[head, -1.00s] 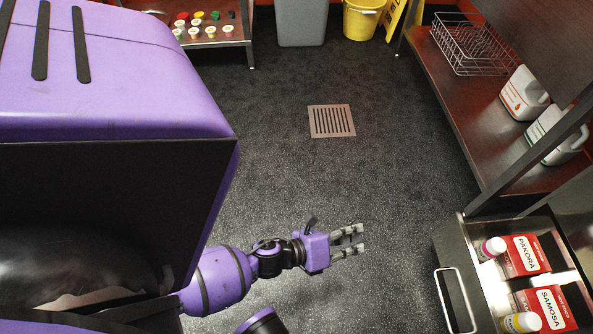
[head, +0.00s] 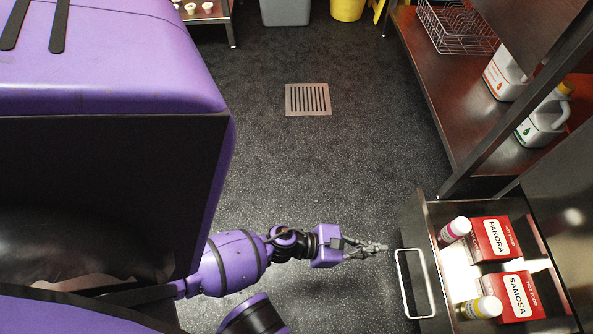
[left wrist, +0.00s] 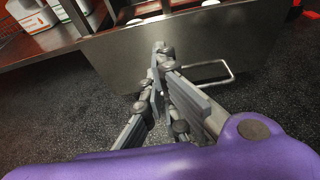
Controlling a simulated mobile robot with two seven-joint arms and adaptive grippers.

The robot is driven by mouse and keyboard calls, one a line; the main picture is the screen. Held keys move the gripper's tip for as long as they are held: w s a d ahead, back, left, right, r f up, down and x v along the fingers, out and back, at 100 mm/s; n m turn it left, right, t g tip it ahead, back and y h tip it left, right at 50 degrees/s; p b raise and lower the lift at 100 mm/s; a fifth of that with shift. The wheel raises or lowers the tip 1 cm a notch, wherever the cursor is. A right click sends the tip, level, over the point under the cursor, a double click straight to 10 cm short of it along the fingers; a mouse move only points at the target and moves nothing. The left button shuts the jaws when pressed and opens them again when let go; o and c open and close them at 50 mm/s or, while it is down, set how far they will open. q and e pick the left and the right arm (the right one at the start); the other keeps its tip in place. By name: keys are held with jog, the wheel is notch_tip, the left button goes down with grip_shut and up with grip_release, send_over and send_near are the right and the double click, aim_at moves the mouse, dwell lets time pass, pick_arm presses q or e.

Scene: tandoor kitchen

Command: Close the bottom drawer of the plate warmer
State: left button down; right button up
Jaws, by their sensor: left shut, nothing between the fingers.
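The drawer (head: 413,240) of the plate warmer stands pulled out at the right of the head view, with a metal bar handle (head: 402,287) on its front. Its flat front (left wrist: 190,55) and the handle (left wrist: 215,82) also show in the left wrist view. My left gripper (head: 382,247) is shut and empty, just left of the drawer front near the handle's top end. In the left wrist view its fingers (left wrist: 160,55) overlap the drawer front; I cannot tell whether they touch it. My right gripper is not in view.
Inside the drawer are a Pakora box (head: 490,240), a Samosa box (head: 518,297) and two small bottles. A shelf with a wire rack (head: 455,28) and white jugs (head: 545,120) stands behind it. The dark floor with a drain grate (head: 308,99) is clear.

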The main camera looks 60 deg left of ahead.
pick_arm(q)
jog(key=b, duration=0.2)
send_near(426, 249)
jog(key=x, duration=0.4)
jog(key=shift+w+f, duration=0.2)
jog(key=shift+f, duration=0.1)
jog(key=shift+w+d, duration=0.3)
jog(key=shift+w, duration=0.2)
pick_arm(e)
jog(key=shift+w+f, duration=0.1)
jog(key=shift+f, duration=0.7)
pick_arm(q)
jog(key=shift+w+d, duration=0.1)
